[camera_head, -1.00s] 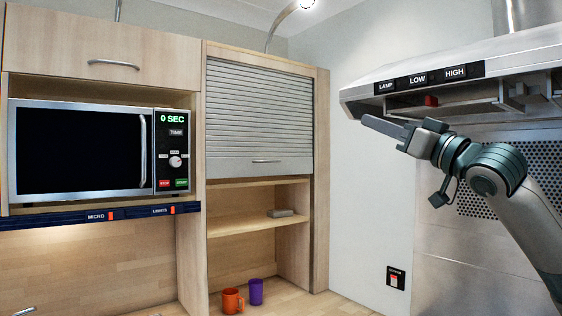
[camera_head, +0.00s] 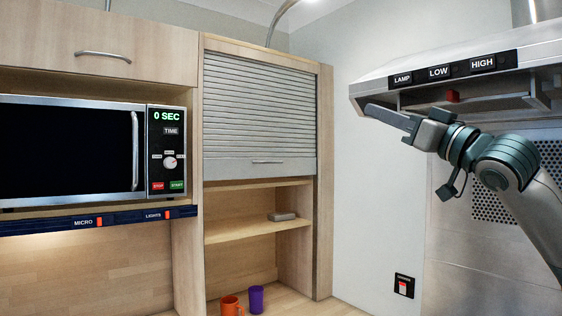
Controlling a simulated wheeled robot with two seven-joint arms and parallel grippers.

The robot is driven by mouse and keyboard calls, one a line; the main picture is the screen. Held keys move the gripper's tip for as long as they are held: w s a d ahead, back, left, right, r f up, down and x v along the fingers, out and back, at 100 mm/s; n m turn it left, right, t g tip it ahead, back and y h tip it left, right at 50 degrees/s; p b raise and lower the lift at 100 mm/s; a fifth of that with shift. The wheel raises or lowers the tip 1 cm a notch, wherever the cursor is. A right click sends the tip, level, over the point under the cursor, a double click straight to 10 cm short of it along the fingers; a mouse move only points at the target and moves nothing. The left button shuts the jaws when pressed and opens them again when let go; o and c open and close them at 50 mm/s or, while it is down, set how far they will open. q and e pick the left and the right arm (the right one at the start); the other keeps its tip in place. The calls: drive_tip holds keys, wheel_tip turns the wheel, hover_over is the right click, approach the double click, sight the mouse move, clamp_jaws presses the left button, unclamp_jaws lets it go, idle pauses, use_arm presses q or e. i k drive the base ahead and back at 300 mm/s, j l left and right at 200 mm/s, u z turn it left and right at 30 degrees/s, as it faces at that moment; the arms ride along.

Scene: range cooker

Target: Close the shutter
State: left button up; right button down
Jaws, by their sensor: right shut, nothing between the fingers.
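The shutter (camera_head: 258,115) is a grey slatted roller front in a tall wooden cabinet. It covers the upper part of the opening, and its bottom bar with a small handle (camera_head: 267,162) hangs level above a shelf. Below it the cabinet is open. My right gripper (camera_head: 370,109) is shut and empty. It points left under the range hood's front edge, to the right of the shutter and apart from it. My left gripper is not in view.
A microwave (camera_head: 66,150) stands at left. The range hood (camera_head: 450,70) is just above my right gripper. Orange (camera_head: 231,305) and purple (camera_head: 256,299) cups stand on the counter below the shutter. A small grey item (camera_head: 283,216) lies on the shelf (camera_head: 240,231). Bare wall lies between cabinet and hood.

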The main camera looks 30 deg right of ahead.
sight(289, 160)
drive_tip(key=i+l, duration=0.2)
drive_tip(key=i, duration=0.2)
drive_tip(key=i+l, duration=0.2)
drive_tip(key=i, duration=0.25)
drive_tip(key=i+l, duration=0.2)
drive_tip(key=i, duration=0.2)
drive_tip(key=i+l, duration=0.2)
drive_tip(key=i, duration=0.2)
